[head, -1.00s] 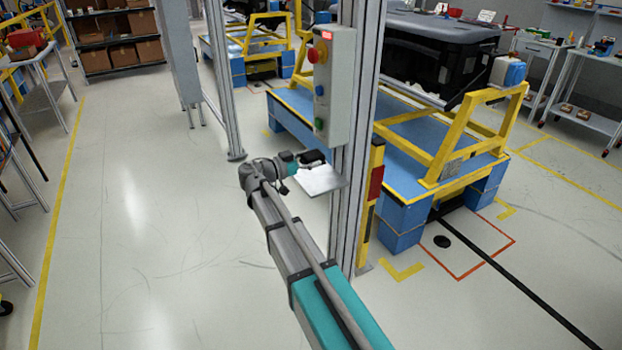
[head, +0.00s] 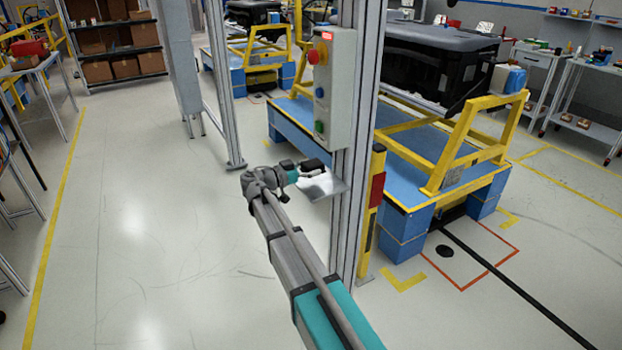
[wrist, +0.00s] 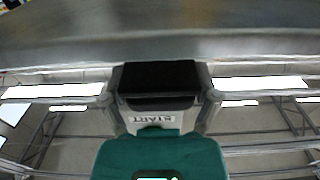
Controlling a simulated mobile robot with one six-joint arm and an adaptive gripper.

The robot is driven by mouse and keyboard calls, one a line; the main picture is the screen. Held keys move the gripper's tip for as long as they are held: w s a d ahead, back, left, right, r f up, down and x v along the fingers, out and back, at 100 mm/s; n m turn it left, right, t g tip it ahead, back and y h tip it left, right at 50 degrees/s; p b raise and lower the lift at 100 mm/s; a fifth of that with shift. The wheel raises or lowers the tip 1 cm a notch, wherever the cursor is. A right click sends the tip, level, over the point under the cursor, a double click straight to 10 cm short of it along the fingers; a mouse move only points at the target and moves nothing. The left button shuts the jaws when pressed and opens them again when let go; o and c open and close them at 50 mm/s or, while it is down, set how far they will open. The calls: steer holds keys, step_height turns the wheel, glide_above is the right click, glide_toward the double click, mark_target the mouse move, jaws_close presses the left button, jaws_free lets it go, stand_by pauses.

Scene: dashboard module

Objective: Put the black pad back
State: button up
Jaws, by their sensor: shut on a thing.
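My gripper (wrist: 160,98) is shut on a black block-shaped thing, which I take to be the black pad (wrist: 160,76). In the wrist view it sits between the two grey fingers. In the head view the pad (head: 313,164) shows as a small dark shape at the arm's end, beside the grey post. A pale flat plate (head: 324,188) shows just below it in the picture. I cannot tell whether pad and plate touch. A wide grey surface (wrist: 160,48) fills the upper part of the wrist view, behind the pad. The pad's underside is hidden.
A grey post (head: 352,120) carries a control box (head: 336,90) with red, blue and green buttons above the plate. A yellow-black guard post (head: 372,205) stands beside it. A blue platform with yellow frame (head: 440,175) is at right. The floor (head: 150,220) at left is clear.

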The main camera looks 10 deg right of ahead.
mark_target(310, 181)
steer(key=shift+w+f+b, duration=0.15)
steer(key=shift+f+b, duration=1.35)
steer(key=shift+f, duration=0.2)
steer(key=shift+f, duration=0.1)
steer(key=o, duration=1)
steer(key=shift+c, duration=0.2)
steer(key=shift+a, duration=0.1)
steer(key=v, duration=1.1)
steer(key=shift+a, duration=0.35)
